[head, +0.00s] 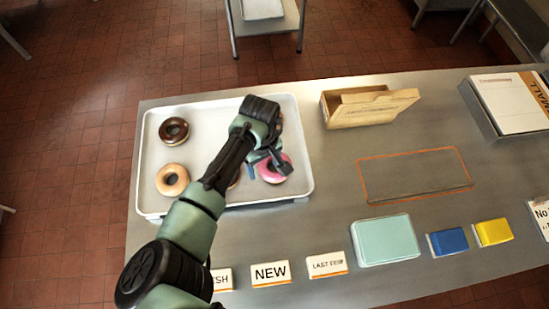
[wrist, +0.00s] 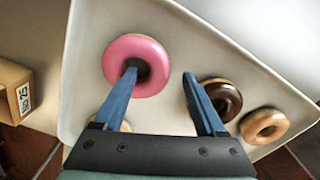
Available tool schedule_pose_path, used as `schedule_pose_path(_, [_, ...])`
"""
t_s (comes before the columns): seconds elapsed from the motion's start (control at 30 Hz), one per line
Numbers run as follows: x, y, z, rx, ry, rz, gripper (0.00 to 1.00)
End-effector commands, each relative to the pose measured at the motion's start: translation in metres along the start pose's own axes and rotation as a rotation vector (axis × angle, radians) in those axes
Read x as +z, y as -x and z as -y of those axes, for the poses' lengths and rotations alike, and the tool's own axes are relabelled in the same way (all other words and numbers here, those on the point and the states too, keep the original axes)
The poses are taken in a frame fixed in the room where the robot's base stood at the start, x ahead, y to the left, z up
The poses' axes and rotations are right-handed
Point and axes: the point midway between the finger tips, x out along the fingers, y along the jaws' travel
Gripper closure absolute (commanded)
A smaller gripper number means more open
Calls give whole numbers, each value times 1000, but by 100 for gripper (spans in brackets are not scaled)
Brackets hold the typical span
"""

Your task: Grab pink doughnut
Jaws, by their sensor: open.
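The pink doughnut (head: 270,177) lies at the right side of the white tray (head: 299,190); my gripper hides part of it in the head view. In the wrist view the pink doughnut (wrist: 153,54) is at the upper left, flat with its hole showing. My gripper (wrist: 159,72) is open, its two blue fingers apart with nothing held. One fingertip appears over the doughnut's hole, and the other is to the right, outside the ring. Whether the first fingertip is inside the hole or above it, I cannot tell. My gripper (head: 267,168) also shows above the doughnut in the head view.
A chocolate doughnut (head: 173,130) and a plain one (head: 172,180) lie at the tray's left. Another doughnut is mostly hidden under my arm. An open cardboard box (head: 360,110) stands right of the tray. Small signs (head: 270,273) line the table's front.

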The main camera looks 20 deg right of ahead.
Motion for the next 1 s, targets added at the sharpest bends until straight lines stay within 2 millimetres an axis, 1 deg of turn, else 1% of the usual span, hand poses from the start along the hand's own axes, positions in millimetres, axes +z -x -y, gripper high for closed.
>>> schedule_pose_path(0.03, [1, -7, 0, -2, 0, 3, 27])
schedule_pose_path(0.1, [1, -14, 0, -1, 0, 2, 27])
schedule_pose_path(0.2, [0, -19, 0, -1, 0, 1, 27])
schedule_pose_path(0.43, [0, -20, 0, 1, 0, 0, 27])
schedule_pose_path(0.83, [0, -20, 0, 1, 0, 1, 99])
schedule_pose_path(1.0, [0, -19, 0, 1, 0, 0, 100])
